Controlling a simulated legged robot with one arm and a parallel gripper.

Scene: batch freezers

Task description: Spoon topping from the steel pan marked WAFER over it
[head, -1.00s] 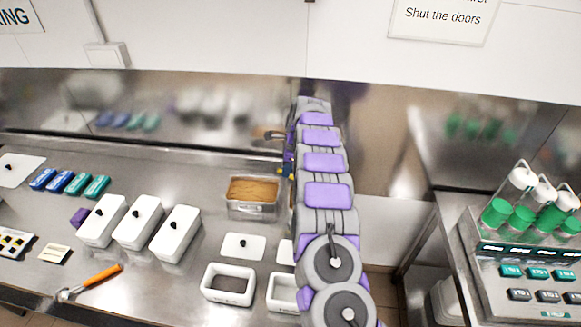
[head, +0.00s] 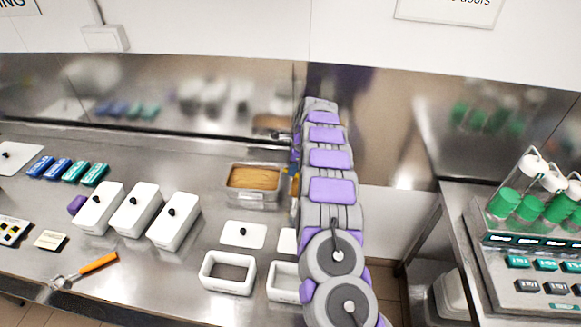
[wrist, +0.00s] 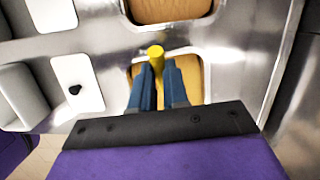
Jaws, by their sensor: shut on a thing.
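A steel pan (head: 252,197) with tan topping (head: 254,177) stands at the back of the counter, left of my arm; no WAFER mark is readable. In the wrist view, tan topping shows in two openings, one at the top (wrist: 165,10) and one (wrist: 195,72) behind my fingers. My gripper (wrist: 158,75) has blue fingers shut on a yellow handle (wrist: 156,54), seen nearly end-on. Its lower end is hidden, so I cannot tell if it touches topping. In the head view my arm mostly hides the gripper. An open white tub (head: 228,288) stands at the front.
White lidded tubs (head: 174,222) stand left of the pan. A white lid (head: 243,235) lies behind the open tub. A second open tub (head: 283,293) is partly behind my arm. An orange-handled tool (head: 98,262) lies at front left. A gap separates the right counter (head: 455,225).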

